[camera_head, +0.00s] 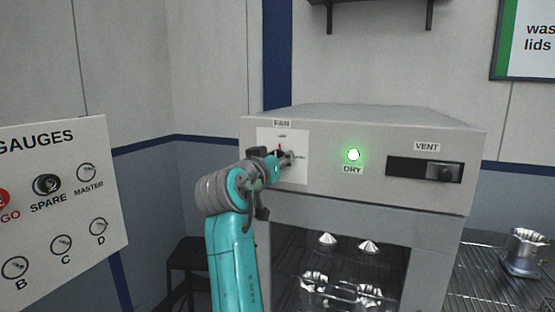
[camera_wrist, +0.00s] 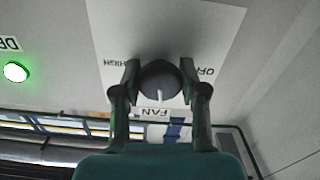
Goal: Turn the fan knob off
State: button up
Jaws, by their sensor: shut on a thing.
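The fan knob (camera_wrist: 160,76) is a dark round knob on a white plate (camera_wrist: 215,35) on the machine's front. In the wrist view, which is upside down, its white pointer line points down, toward the FAN label (camera_wrist: 152,112). OFF (camera_wrist: 206,71) is on the right there and HIGH (camera_wrist: 121,63) on the left. My gripper (camera_wrist: 159,82) has one finger on each side of the knob and is shut on it. In the head view my gripper (camera_head: 281,158) is at the plate and hides most of the knob; a small red mark shows above it.
A green lamp (camera_head: 353,155) glows over the DRY label. A vent slider (camera_head: 425,170) is at the right of the panel. Below is an open chamber with metal parts. A gauge board (camera_head: 60,215) stands at left, and a metal housing (camera_head: 526,252) sits on the right rack.

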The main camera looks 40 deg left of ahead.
jog(key=n, duration=0.4)
jog(key=shift+f+n, duration=0.1)
jog(key=shift+n, duration=0.2)
jog(key=n, duration=0.3)
jog(key=shift+n, duration=0.4)
jog(key=n, duration=0.4)
jog(key=shift+n, duration=2.1)
jog(key=o, duration=1.2)
jog(key=shift+c, duration=0.2)
jog(key=shift+s, duration=0.1)
jog(key=v, duration=1.1)
jog(key=shift+s+d, duration=0.2)
jog(key=shift+s, duration=0.2)
